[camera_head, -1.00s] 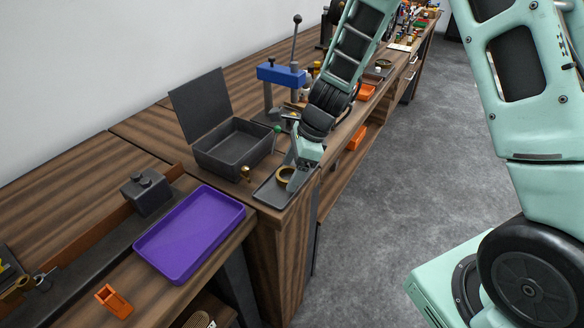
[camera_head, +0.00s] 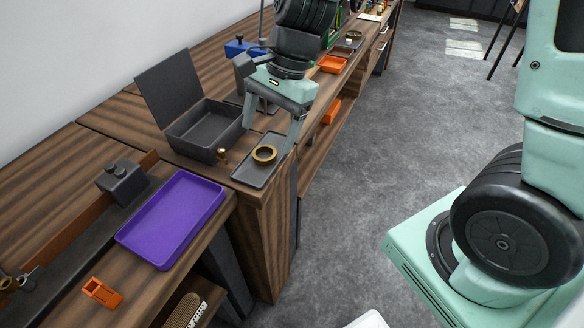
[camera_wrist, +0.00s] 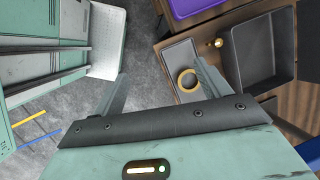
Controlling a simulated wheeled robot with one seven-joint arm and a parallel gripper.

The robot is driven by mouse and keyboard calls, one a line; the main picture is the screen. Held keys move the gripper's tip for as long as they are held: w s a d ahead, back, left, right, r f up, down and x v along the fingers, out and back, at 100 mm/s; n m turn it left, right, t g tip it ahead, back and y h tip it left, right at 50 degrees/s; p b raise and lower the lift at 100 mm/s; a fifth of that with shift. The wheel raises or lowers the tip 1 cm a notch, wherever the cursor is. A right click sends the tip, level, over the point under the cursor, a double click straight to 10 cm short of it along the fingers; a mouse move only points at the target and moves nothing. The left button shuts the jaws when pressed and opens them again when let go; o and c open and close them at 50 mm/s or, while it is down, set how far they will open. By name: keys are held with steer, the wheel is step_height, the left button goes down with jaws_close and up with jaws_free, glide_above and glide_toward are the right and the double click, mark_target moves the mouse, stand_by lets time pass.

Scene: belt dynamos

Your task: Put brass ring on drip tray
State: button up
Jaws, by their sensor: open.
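The brass ring (camera_head: 264,161) lies flat on a shallow dark grey tray, which I take for the drip tray (camera_head: 246,174), at the bench's front edge. In the wrist view my gripper (camera_wrist: 160,72) has one finger near the ring's side and the other over the floor. Touch with the ring cannot be told.
An open dark box with raised lid (camera_head: 203,133) stands left of the tray, with a small brass fitting (camera_head: 222,154) between them. A purple tray (camera_head: 172,217) and an orange part (camera_head: 103,292) are nearer. A blue-topped press (camera_head: 240,47) stands behind.

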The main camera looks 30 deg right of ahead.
steer(key=s+a+r+n+h, duration=0.1)
steer(key=s+a+n, duration=0.1)
steer(key=s+n, duration=0.6)
steer(key=s+a+r+n+h, duration=0.1)
steer(key=s+a+n+h, duration=0.1)
steer(key=s+n, duration=0.7)
steer(key=n, duration=0.3)
steer(key=shift+s+a, duration=0.15)
steer(key=shift+s, duration=0.15)
